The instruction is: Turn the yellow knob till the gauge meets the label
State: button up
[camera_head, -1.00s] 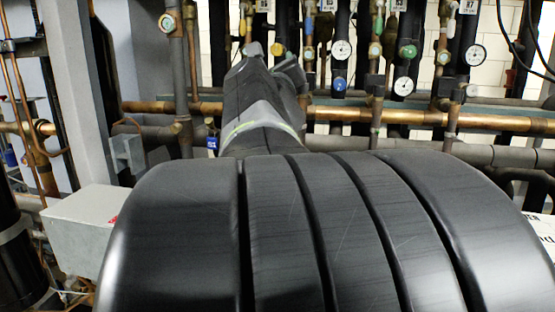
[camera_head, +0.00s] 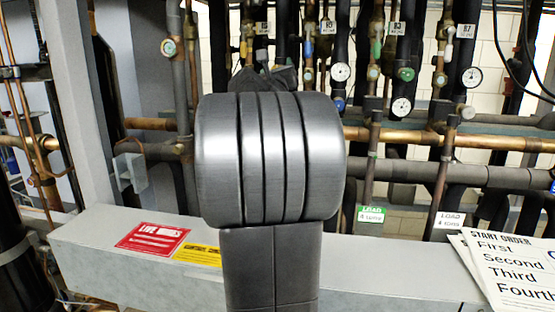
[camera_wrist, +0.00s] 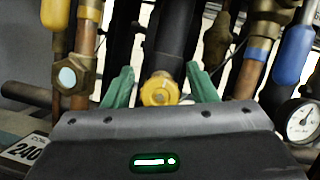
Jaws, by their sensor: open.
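The yellow knob (camera_wrist: 158,90) faces the wrist camera at the end of a dark pipe. My gripper (camera_wrist: 160,69) is open, with its green fingers on either side of the knob and a visible gap on both sides. Whether the fingertips reach past the knob is unclear. A white dial gauge (camera_wrist: 299,121) is at the right edge of the wrist view; its reading is too small to tell. A plate marked 240 (camera_wrist: 27,150) is at lower left, partly cut off. In the head view my arm hides the knob and most of my gripper.
Several gauges, including one (camera_head: 401,107), hang among close pipes. A blue-handled valve (camera_wrist: 292,55) stands right of my gripper. A copper pipe with a brass fitting (camera_wrist: 75,74) stands left. A grey ledge (camera_head: 390,262) carries a red sign (camera_head: 153,239) and papers (camera_head: 510,272).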

jog(key=m+h+p, duration=0.1)
jog(key=m, duration=0.1)
jog(key=m+h+p, duration=0.1)
jog(key=m, duration=0.1)
jog(key=m+h+p, duration=0.1)
jog(key=p, duration=0.1)
jog(key=shift+d+r+m, duration=0.1)
jog(key=shift+r+m, duration=0.15)
jog(key=shift+m, duration=0.15)
jog(key=b+v, duration=0.5)
jog(key=v, duration=0.8)
jog(key=shift+f+b, duration=0.15)
jog(key=shift+b, duration=0.25)
jog(key=shift+s, duration=0.1)
